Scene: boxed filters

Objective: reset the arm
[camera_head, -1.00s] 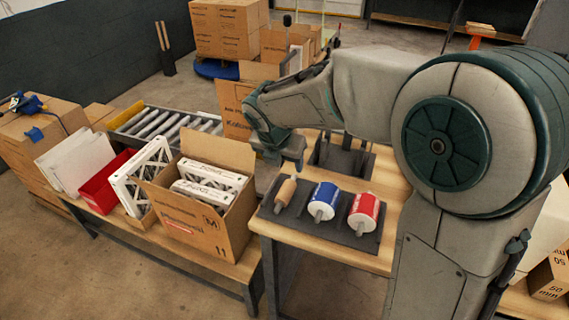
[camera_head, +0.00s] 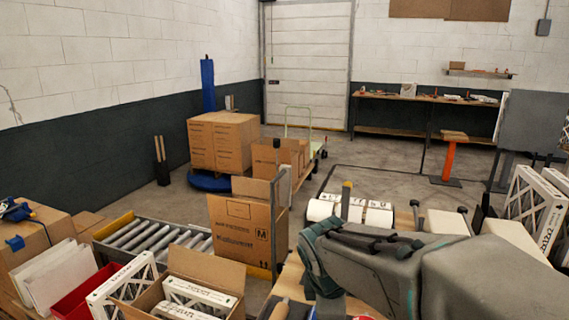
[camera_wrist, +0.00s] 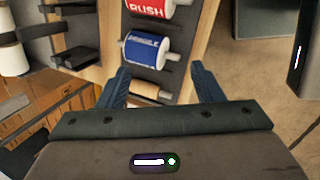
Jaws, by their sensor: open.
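My arm reaches in from the lower right in the head view, over the wooden bench. My gripper (camera_wrist: 158,85) shows in the wrist view with its two dark blue fingers spread wide apart and nothing between them. Beyond the fingertips, a dark rack holds a tan roll (camera_wrist: 150,91), a blue "FRAGILE" roll (camera_wrist: 146,50) and a red "RUSH" roll (camera_wrist: 148,8). The tan roll is closest to the fingers but I cannot see any touch. In the head view, the arm and the picture's lower edge hide most of the rack.
An open carton of white filters (camera_head: 190,290) and a red bin (camera_head: 85,295) stand at the lower left, near a roller conveyor (camera_head: 150,240). White rolls (camera_head: 350,210) lie behind my arm. Open floor lies farther back.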

